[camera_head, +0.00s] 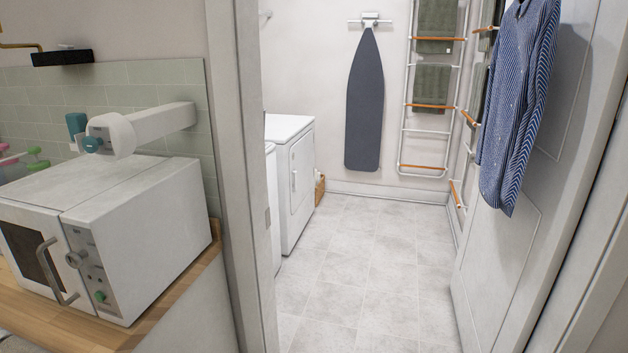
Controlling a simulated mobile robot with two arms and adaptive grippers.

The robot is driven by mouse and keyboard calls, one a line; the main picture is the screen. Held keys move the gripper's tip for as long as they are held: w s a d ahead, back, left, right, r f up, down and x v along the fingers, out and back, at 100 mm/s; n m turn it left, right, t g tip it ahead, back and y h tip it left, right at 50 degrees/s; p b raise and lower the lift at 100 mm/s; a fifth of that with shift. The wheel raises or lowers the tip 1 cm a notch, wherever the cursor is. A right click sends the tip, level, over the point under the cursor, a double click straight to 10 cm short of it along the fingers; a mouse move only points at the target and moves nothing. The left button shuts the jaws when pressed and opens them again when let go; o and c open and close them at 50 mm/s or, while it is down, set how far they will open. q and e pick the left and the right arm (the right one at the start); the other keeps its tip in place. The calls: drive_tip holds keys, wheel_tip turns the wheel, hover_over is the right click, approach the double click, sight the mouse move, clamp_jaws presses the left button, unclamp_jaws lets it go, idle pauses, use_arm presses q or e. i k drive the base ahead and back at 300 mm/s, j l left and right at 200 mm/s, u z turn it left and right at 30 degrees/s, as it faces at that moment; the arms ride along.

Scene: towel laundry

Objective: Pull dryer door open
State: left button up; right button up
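Through the doorway, a white appliance that looks like the dryer (289,150) stands against the left wall of the laundry room. Its front faces right and I see it at a steep angle. Its door (301,173) looks closed, with a small light handle (294,181) on the near side. A second white appliance (272,205) stands nearer, mostly hidden by the door frame. Neither of my grippers is in view, and nothing touches the dryer.
The door frame (238,170) stands left of the opening. A white door (500,255) with a hanging blue shirt (518,110) stands at right. A microwave (150,210) sits on a wooden counter at left. The tiled floor (365,265) is clear; an ironing board (365,105) hangs beyond.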

sight(301, 153)
drive_tip(key=i+z, duration=0.4)
drive_tip(key=i, duration=1.7)
